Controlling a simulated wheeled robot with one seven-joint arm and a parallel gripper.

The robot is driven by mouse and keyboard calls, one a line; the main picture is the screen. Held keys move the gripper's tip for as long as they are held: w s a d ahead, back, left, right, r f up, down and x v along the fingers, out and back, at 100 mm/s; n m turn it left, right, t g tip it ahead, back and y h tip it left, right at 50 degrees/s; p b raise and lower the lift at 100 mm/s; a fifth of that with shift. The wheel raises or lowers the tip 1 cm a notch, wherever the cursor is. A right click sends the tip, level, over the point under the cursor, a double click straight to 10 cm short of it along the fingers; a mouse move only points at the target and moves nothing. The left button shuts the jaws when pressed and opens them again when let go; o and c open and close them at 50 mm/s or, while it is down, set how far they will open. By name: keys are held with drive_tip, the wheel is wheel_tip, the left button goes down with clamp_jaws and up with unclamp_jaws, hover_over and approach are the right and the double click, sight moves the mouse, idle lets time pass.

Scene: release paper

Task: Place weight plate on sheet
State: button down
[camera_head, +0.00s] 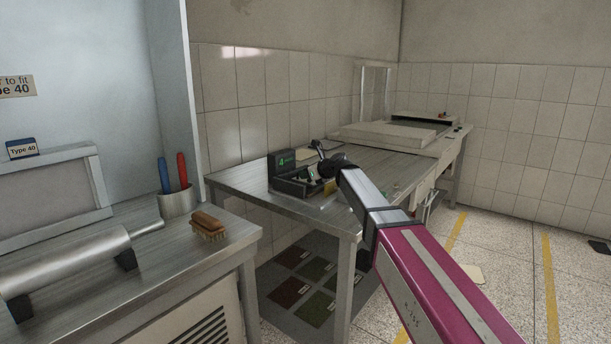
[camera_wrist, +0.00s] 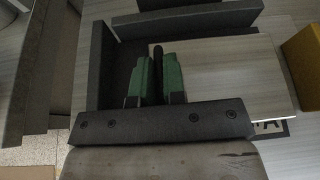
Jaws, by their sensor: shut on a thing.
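In the wrist view my gripper (camera_wrist: 157,62) has its two green-padded fingers close together on a narrow black upright piece, which looks like the grip of the weight plate (camera_wrist: 157,52). The plate's body cannot be made out clearly. A pale, streaked flat rectangle (camera_wrist: 235,75) lies to the right of the fingers; I cannot tell whether it is the sheet. Dark walls stand around it at the left and top. In the head view my gripper (camera_head: 326,176) is small and dark, beside the dark device with a green "4" display (camera_head: 285,162) on the steel table.
A yellow block (camera_wrist: 303,52) is at the right edge of the wrist view. In the head view the steel table (camera_head: 345,220) runs back to a pale flat-topped machine (camera_head: 385,134). A brush (camera_head: 208,227), a roller (camera_head: 65,258) and a pen cup (camera_head: 177,203) are on the left bench.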

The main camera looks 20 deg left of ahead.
drive_tip(key=c, duration=1.2)
unclamp_jaws()
drive_tip(key=shift+f, duration=0.15)
drive_tip(key=v, duration=1.2)
drive_tip(key=shift+d, duration=0.15)
